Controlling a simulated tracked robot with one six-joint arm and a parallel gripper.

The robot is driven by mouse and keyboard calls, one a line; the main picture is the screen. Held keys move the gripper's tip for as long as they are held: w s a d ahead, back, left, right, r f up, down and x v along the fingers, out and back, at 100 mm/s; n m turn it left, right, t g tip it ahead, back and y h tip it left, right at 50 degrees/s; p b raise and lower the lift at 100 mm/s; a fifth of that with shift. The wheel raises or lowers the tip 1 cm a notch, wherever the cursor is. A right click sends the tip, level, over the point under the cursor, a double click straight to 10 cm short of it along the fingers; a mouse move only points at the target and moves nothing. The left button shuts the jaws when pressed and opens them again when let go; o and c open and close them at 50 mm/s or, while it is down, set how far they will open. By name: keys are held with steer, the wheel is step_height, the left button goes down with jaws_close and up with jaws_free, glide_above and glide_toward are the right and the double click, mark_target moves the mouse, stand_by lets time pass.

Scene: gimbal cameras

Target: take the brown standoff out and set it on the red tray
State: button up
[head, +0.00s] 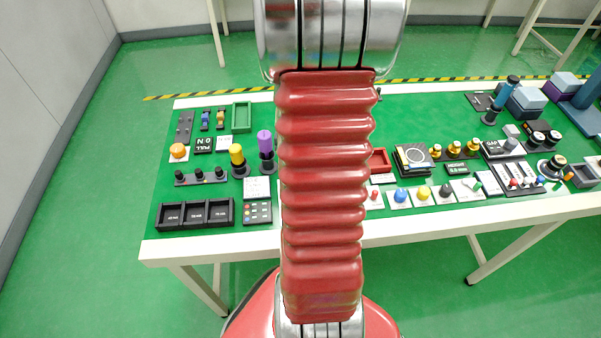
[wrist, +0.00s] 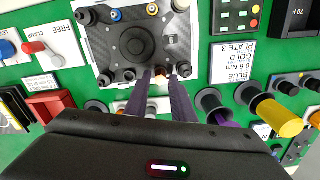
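A dark carbon plate (wrist: 108,45) with posts around its edge lies on a white base in the wrist view. A small brown post (wrist: 163,74), which looks like the brown standoff, stands at its near edge. My gripper (wrist: 162,77) reaches to it with two dark fingers, one on each side. The fingers look apart, and I cannot make out contact with the post. The red tray (wrist: 68,103) is left of my fingers in the wrist view; it also shows in the head view (head: 380,160). My arm hides the plate and my gripper in the head view.
A yellow knob (wrist: 280,117) on a dark stand is right of my fingers. A printed label card (wrist: 232,62) lies right of the plate. Several fixtures crowd the green table top.

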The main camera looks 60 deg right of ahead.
steer(key=shift+f, duration=0.35)
jaws_close()
steer(key=n, duration=0.6)
steer(key=shift+a+n, duration=0.1)
steer(key=shift+n, duration=0.2)
steer(key=n, duration=0.7)
steer(key=shift+w+a+r, duration=0.1)
steer(key=shift+r, duration=1.5)
stand_by(0.5)
